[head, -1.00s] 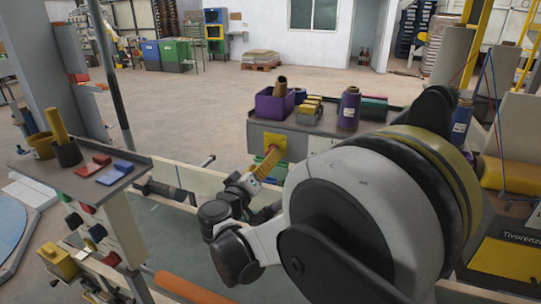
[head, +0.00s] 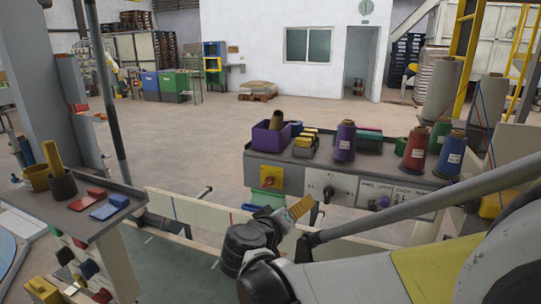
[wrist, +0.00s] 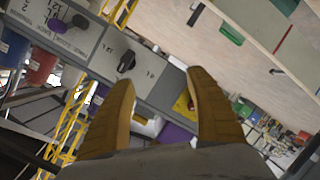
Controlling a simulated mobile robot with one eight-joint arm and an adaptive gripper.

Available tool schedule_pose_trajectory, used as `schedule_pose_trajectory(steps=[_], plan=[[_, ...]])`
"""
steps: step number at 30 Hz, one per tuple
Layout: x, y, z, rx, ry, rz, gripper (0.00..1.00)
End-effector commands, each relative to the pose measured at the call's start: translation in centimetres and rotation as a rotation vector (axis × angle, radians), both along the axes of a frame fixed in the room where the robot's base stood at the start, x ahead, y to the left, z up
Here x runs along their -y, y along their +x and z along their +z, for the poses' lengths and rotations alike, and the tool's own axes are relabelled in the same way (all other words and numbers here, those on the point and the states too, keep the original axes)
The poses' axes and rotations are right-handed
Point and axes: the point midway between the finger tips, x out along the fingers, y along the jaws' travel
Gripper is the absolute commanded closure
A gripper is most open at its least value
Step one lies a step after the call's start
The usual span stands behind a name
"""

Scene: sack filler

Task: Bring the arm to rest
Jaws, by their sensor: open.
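My gripper (wrist: 158,105) shows in the wrist view as two yellow-brown fingers spread apart, with nothing between them. It also shows in the head view (head: 301,207), in front of the grey control panel (head: 347,187) and apart from it. My arm reaches in from the lower right and partly hides the lower area. In the wrist view the panel (wrist: 88,50) appears tilted beyond the fingers, with its dark knobs.
A shelf on the panel holds a purple bin (head: 270,137), a purple cone (head: 345,141), a red cone (head: 415,149) and a blue cone (head: 449,155). At left, a small shelf (head: 84,222) carries cups and red and blue pieces. Open floor lies behind.

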Motion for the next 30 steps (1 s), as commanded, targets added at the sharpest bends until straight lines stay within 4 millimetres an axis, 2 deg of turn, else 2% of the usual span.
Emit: schedule_pose_trajectory(steps=[1, 3, 6, 10, 15, 19, 24, 30], plan=[[3.3, -1.4, 0.1, -0.062, 0.037, -0.031, 0.35], [6.8, -3.7, -0.4, -0.151, 0.101, -0.056, 0.35], [10.8, -7.7, -1.2, -0.263, 0.204, -0.080, 0.35], [14.1, -13.5, -2.6, -0.376, 0.355, -0.092, 0.35], [15.4, -20.6, -4.4, -0.458, 0.560, -0.078, 0.35], [15.1, -24.0, -5.3, -0.474, 0.679, -0.058, 0.35], [14.5, -25.8, -5.8, -0.474, 0.753, -0.039, 0.35], [14.4, -25.9, -5.8, -0.474, 0.758, -0.038, 0.35]])
